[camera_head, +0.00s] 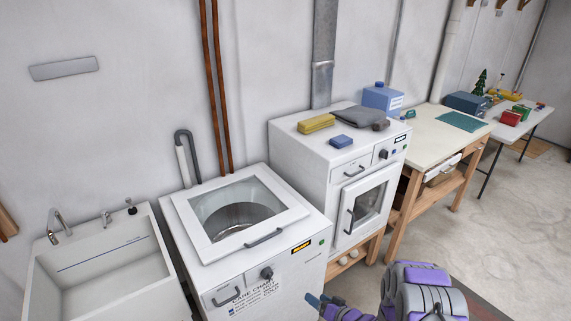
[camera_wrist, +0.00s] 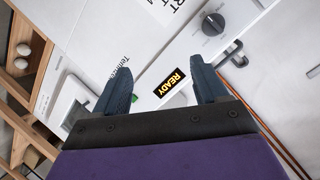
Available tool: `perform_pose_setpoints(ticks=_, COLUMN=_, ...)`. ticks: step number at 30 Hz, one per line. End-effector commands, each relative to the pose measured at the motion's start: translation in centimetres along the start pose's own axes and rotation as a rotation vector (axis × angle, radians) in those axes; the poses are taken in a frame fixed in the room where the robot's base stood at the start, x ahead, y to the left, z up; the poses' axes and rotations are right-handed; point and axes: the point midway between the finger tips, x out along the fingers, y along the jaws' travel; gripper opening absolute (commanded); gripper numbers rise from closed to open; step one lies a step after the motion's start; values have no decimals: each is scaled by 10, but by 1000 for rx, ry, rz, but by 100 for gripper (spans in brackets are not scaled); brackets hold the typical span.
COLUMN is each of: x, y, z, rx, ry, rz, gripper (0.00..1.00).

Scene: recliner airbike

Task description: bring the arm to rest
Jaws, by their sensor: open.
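My gripper (camera_wrist: 162,88) shows in the wrist view with its two dark blue fingers apart and nothing between them. Beyond the fingers is the white front of the washer, with a yellow-on-black READY label (camera_wrist: 171,83) and a dark knob (camera_wrist: 213,24). In the head view my purple and grey arm (camera_head: 425,292) is at the bottom right, and the blue gripper tip (camera_head: 318,302) shows in front of the washer's lower right side. The top-loading washer (camera_head: 185,222) has its glass lid (camera_head: 238,212) down. I cannot tell whether the fingers touch the washer.
A white sink (camera_head: 45,262) stands left of the washer. A second white machine (camera_head: 315,160) stands to the right, with yellow and blue sponges and a grey cloth on top. A wooden workbench (camera_head: 445,122) and a table stand further right. Open floor (camera_head: 500,215) lies at the right.

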Motion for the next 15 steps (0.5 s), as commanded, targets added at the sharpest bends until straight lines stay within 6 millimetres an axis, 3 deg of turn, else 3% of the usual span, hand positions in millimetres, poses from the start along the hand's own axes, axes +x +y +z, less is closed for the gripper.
perform_pose_setpoints(ticks=7, x=-25, y=32, z=-58, rx=-181, ry=-141, rz=256, gripper=72)
perform_pose_setpoints(ticks=15, x=-76, y=40, z=-121, rx=-297, ry=-266, rz=522, gripper=72)
